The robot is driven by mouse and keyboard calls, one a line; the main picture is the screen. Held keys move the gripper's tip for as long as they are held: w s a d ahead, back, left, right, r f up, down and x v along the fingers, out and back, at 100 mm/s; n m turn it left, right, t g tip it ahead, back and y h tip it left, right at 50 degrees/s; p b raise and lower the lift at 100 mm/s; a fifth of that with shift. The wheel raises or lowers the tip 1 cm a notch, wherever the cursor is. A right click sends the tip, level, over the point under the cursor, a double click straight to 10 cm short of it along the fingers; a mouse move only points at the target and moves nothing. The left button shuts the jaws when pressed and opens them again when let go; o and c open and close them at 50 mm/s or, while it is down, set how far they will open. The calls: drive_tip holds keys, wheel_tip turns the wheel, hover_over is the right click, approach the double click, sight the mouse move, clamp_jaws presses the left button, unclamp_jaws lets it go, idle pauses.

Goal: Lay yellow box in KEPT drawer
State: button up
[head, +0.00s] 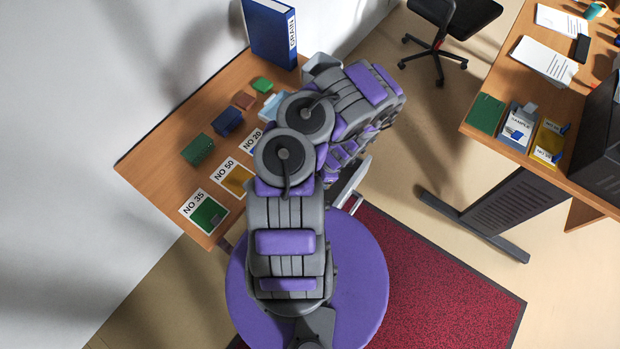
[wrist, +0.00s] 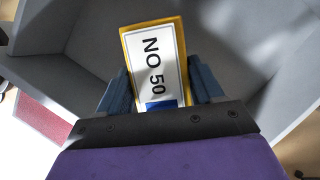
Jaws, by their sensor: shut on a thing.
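The yellow box (wrist: 128,40), with a white label reading NO 50, is between the two dark blue fingers of my gripper (wrist: 162,88) in the wrist view. My gripper is shut on it. Behind and around the box are the walls and floor of a grey open drawer (wrist: 85,55). I cannot tell whether the box touches the drawer floor. No KEPT marking shows. In the head view my arm hides the gripper and the box; part of a grey open drawer (head: 349,196) shows beside the arm.
The wooden table (head: 150,165) bears a blue GRAIN binder (head: 270,35), several small coloured blocks and flat NO 35 (head: 205,212) and NO 50 (head: 237,177) pieces. A desk (head: 492,75) stands at right, a chair (head: 450,25) behind. Carpet lies below.

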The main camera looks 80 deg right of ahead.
wheel_tip(320, 180, down, 4)
drive_tip(key=shift+d+r+b, duration=0.1)
drive_tip(key=shift+r+b, duration=0.05)
drive_tip(key=shift+b, duration=0.8)
wheel_tip(320, 180, down, 4)
drive_tip(key=b, duration=0.2)
drive_tip(key=shift+r+b, duration=0.25)
drive_tip(key=shift+b, duration=0.15)
drive_tip(key=shift+r, duration=0.1)
drive_tip(key=o, duration=1.2)
drive_tip(key=p+v, duration=0.7)
drive_tip(key=v, duration=0.3)
drive_tip(key=shift+s+d+r, duration=0.1)
drive_tip(key=shift+r, duration=0.3)
drive_tip(key=shift+s+r+p, duration=0.25)
drive_tip(key=shift+r+p, duration=0.1)
drive_tip(key=shift+r, duration=0.2)
